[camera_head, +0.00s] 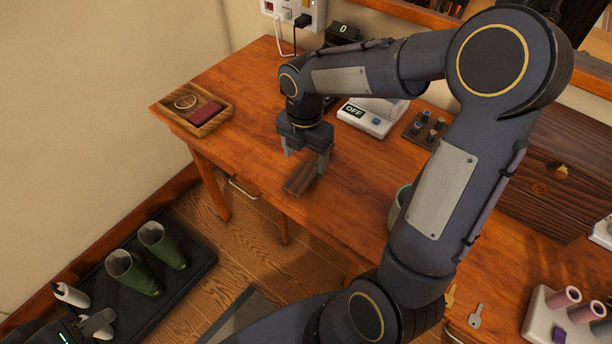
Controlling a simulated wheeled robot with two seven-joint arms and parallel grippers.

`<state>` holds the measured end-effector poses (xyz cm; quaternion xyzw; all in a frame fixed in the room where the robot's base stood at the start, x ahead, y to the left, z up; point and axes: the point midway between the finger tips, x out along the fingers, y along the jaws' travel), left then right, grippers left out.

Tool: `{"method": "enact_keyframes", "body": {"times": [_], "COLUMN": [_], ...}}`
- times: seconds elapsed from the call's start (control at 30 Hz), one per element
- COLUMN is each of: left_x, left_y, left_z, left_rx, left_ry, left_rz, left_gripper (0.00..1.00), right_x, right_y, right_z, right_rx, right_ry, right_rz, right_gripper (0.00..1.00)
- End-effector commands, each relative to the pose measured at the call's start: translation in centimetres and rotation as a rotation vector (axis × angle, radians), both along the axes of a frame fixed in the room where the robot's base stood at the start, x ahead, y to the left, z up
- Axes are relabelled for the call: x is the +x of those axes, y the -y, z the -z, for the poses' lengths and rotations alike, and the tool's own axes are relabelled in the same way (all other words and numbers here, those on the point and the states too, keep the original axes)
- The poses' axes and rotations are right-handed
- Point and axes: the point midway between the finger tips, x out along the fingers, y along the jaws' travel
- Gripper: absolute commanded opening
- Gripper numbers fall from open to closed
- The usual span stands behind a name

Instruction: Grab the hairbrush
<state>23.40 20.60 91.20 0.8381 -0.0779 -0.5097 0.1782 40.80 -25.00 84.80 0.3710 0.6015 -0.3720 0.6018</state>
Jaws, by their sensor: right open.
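A flat, dark brown, elongated object (299,181), which looks like the hairbrush, lies near the front edge of the wooden table. I cannot make out bristles. My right gripper (306,161) points down just above and behind it. Its jaws are apart, with one finger at the left and one close to the object's far end. I cannot tell whether that finger touches it. My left gripper (88,322) is only partly in view at the bottom left corner, far from the table top, and its jaw opening is unclear.
A wooden tray (222,119) with a dark red item stands at the table's left end. Behind my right gripper are a white device marked OFF (366,119) and a small rack (425,130). Green boots (134,272) stand on a floor mat. Keys (475,316) lie at the lower right.

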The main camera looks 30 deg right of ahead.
Motion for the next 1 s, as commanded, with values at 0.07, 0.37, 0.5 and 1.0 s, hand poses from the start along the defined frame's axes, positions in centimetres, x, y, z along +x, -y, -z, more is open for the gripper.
{"method": "enact_keyframes", "body": {"times": [0.07, 0.37, 0.5, 1.0], "left_x": [0.0, 0.0, 0.0, 0.0], "left_y": [0.0, 0.0, 0.0, 0.0], "left_z": [0.3, 0.8, 0.8, 0.8], "left_rx": [0.000, 0.000, 0.000, 0.000], "left_ry": [0.000, 0.000, 0.000, 0.000], "left_rz": [0.000, 0.000, 0.000, 0.000], "left_gripper": [0.36, 0.36, 0.36, 0.36], "right_x": [-0.2, -0.3, -0.3, -0.3], "right_y": [0.1, 0.2, 0.2, 0.1], "right_z": [1.2, 4.7, 4.8, 4.7], "right_rx": [0.000, 0.000, 0.000, 0.001], "right_ry": [-0.003, -0.001, 0.000, 0.000], "right_rz": [0.001, 0.003, 0.004, 0.004], "right_gripper": [0.73, 0.73, 0.73, 0.23]}}
